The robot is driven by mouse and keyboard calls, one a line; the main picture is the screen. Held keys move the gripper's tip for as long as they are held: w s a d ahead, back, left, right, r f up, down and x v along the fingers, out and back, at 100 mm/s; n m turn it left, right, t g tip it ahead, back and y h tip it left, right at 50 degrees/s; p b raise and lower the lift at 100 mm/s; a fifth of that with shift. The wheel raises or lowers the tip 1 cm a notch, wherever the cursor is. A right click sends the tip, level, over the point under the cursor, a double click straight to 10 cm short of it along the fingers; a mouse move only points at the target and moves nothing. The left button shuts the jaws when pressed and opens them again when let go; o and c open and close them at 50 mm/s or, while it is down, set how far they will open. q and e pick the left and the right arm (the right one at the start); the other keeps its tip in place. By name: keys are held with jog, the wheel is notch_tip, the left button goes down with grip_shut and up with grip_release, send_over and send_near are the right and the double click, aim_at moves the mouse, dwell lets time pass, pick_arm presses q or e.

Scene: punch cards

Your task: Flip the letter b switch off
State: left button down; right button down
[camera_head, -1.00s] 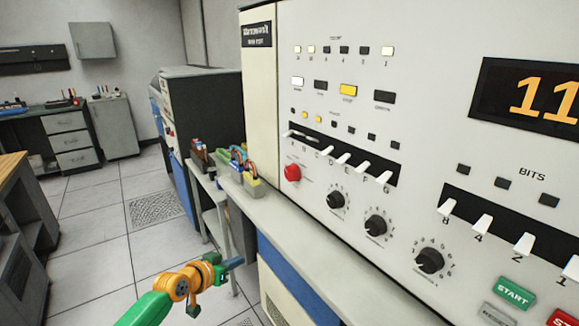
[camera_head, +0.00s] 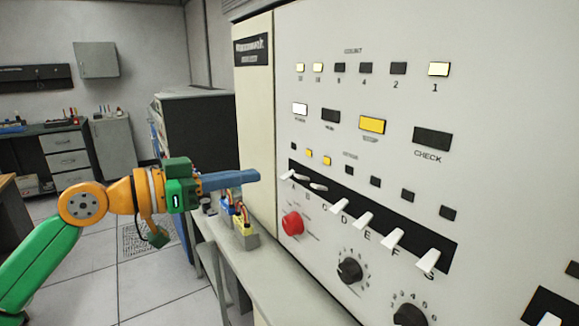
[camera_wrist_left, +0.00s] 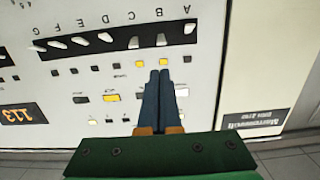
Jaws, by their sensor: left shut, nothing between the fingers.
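The letter b switch (camera_head: 289,174) is a small white lever near the left end of the black switch strip (camera_head: 375,225) on the pale console. It also shows in the left wrist view (camera_wrist_left: 162,40), just beyond my fingertips. Its lever and C's sit raised, unlike the down-pointing levers D to G. My left gripper (camera_head: 257,176) is shut and empty, with its blue fingers pointing right, just left of the strip. The fingers also show in the left wrist view (camera_wrist_left: 160,76), apart from the levers. My right gripper is not in view.
Two small amber lamps (camera_head: 318,157) are lit above the strip. A red button (camera_head: 293,223) and black knobs (camera_head: 349,270) sit below it. A ledge (camera_head: 275,280) runs along the console foot, with coloured items (camera_head: 243,225) at its far end.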

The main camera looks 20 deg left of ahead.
pick_arm(q)
jog(key=p, duration=0.6)
send_near(308, 167)
jog(key=x, duration=0.5)
jog(key=shift+s+d+r, duration=0.1)
jog(key=shift+d+r, duration=0.1)
jog(key=shift+r, duration=0.2)
jog(key=shift+w+d+f, duration=0.15)
jog(key=shift+w+f, duration=0.05)
jog(key=shift+w, duration=0.1)
jog(key=shift+f, duration=0.1)
